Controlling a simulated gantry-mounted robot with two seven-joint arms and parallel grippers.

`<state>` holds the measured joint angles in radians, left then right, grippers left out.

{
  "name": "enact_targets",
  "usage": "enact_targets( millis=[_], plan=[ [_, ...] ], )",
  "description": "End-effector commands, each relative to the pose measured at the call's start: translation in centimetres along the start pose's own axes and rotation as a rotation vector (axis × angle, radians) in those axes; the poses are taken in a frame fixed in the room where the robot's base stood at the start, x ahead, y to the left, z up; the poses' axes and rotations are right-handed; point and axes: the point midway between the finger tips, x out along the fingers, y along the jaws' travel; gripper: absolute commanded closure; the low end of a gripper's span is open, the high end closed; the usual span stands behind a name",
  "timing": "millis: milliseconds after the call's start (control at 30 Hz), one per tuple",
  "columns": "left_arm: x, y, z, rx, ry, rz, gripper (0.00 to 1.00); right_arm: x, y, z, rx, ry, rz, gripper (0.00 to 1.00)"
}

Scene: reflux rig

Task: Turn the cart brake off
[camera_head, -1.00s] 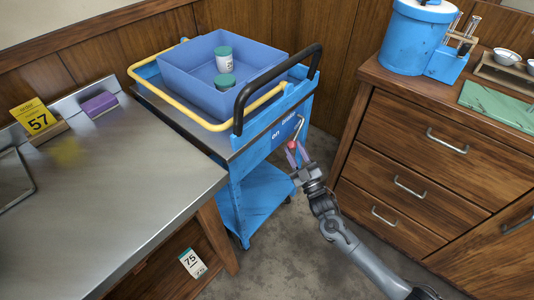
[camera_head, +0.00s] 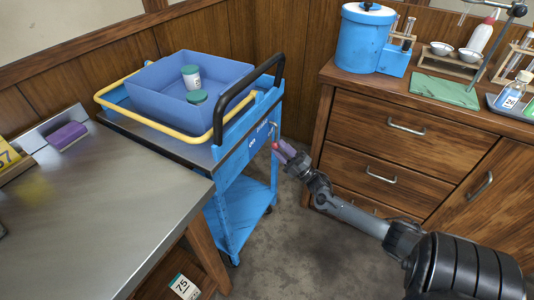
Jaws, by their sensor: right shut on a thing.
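The blue cart (camera_head: 236,212) stands between the metal bench and the wooden drawers. Its end panel carries small white lettering with "on" (camera_head: 252,142). The brake lever (camera_head: 273,133) is a thin metal rod on this panel with a red grip at its lower end. It points down and slightly right, away from the "on" label. My right gripper (camera_head: 281,150) is shut on the red grip, and its fingers hide part of it. My left gripper is not in view.
A blue bin (camera_head: 160,92) with two green-lidded jars sits on the cart's top, inside a yellow rail. A black push handle (camera_head: 217,110) arches above the panel. The metal bench (camera_head: 110,200) is close on the left; wooden drawers (camera_head: 390,165) stand right. Grey floor shows between.

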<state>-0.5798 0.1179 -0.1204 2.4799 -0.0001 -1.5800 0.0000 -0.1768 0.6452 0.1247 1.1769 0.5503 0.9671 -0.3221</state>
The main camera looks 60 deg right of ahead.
Motion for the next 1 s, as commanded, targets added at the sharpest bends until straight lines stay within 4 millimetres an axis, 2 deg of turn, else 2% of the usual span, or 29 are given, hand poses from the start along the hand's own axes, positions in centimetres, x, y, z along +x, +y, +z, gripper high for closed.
enact_targets(
  millis=[433,467,600,633,1000],
  plan=[
    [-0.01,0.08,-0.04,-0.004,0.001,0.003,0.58,-0.29,0.36,0.39,-0.015,0.001,0.001,1.0],
    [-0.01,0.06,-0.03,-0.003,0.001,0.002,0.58,-0.29,0.36,0.39,-0.015,0.001,0.001,0.64],
    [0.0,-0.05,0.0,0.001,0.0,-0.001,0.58,-0.3,0.34,0.39,-0.014,0.0,0.0,0.42],
    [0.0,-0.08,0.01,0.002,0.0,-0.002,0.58,-0.3,0.34,0.39,-0.014,0.0,0.0,0.4],
    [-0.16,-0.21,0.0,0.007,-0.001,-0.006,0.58,-0.72,0.32,0.38,-0.012,-0.001,-0.001,0.4]
  ],
)
